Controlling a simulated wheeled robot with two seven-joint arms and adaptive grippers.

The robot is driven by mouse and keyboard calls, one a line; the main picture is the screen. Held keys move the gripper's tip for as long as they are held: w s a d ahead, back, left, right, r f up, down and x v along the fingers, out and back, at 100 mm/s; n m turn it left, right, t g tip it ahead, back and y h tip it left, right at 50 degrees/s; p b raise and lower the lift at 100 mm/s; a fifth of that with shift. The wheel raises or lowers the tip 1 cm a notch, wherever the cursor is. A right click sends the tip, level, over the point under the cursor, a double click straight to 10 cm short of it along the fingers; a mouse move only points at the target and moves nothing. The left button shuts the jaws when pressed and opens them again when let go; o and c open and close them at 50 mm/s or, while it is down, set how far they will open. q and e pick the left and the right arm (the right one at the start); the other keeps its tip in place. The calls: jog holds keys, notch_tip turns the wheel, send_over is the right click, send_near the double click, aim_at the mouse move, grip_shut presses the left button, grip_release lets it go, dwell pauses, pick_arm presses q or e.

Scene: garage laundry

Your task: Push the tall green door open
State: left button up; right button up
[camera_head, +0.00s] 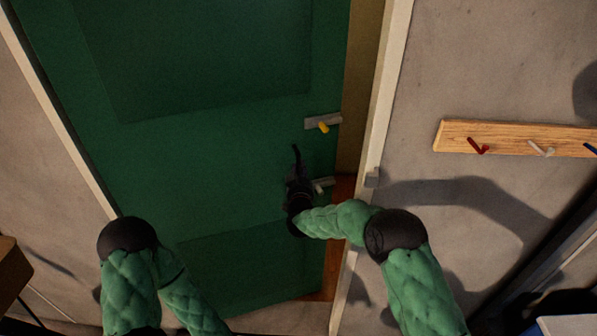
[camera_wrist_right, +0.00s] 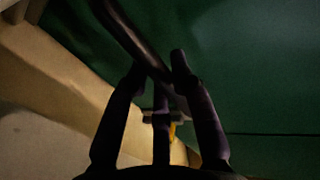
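The tall green door (camera_head: 200,160) stands ajar, with a gap along its right edge beside the pale frame. A grey plate with a yellow knob (camera_head: 323,127) is near that edge, and a grey handle (camera_head: 324,184) shows below it, partly hidden. My right gripper (camera_head: 296,160) is in front of the door, just left of the handle; I cannot tell if it touches the door. In the right wrist view its fingers (camera_wrist_right: 158,65) are apart, with a dark bar crossing near their tips that I cannot identify. My left gripper is not in view; only my left arm shows.
The pale door frame (camera_head: 385,90) stands right of the gap, close to my right forearm. A wooden rail (camera_head: 510,138) with coloured hooks is on the right wall. A brown piece of furniture (camera_head: 12,270) is at the lower left.

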jog(key=o, duration=0.3)
jog(key=shift+w+a+f, duration=0.1)
jog(key=shift+w, duration=0.05)
jog(key=s, duration=1.2)
